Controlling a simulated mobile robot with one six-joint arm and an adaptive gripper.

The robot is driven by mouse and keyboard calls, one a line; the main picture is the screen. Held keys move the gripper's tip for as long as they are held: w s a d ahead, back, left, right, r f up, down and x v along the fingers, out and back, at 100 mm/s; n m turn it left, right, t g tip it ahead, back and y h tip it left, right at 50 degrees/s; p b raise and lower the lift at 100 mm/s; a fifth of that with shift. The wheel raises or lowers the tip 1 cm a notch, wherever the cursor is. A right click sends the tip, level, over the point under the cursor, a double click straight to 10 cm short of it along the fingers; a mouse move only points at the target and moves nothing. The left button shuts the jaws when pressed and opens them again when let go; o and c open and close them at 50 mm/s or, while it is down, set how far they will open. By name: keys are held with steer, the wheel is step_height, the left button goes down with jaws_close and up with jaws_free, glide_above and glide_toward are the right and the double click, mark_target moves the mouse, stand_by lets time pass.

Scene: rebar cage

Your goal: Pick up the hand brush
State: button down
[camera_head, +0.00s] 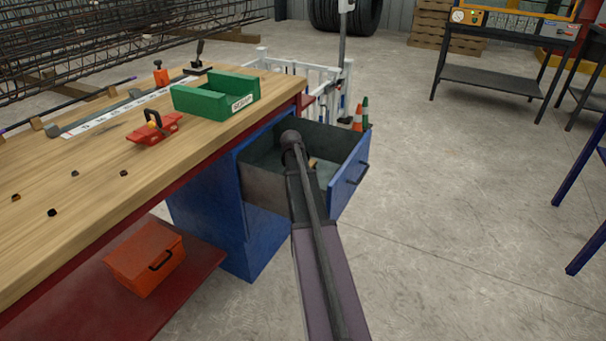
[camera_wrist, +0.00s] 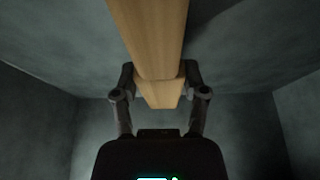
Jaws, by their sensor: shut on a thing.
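The hand brush shows in the wrist view as a pale wooden bar (camera_wrist: 150,35) running from the top edge down between my fingers. Its bristles are not seen. My gripper (camera_wrist: 160,82) is shut on the wooden part, one finger on each side. In the head view a small tan bit of the brush (camera_head: 312,163) shows beside my arm, inside the open blue drawer (camera_head: 349,178). My arm hides the gripper and most of the brush there. I cannot tell whether the brush touches the drawer floor.
Grey drawer walls surround my gripper. The wooden workbench (camera_head: 60,215) to the left holds a green bin (camera_head: 205,103) and a red clamp-like tool (camera_head: 155,129). An orange box (camera_head: 143,262) sits on the red lower shelf. The concrete floor right of the drawer is clear.

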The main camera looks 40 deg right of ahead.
steer(key=shift+r, duration=0.15)
step_height(320, 180, up, 10)
steer(key=p, duration=1)
stand_by(0.6)
steer(key=c, duration=0.9)
jaws_free()
steer(key=shift+c, duration=1.2)
step_height(320, 180, up, 45)
steer(key=p, duration=4.5)
steer(key=shift+w+f, duration=0.15)
steer(key=shift+f, duration=0.05)
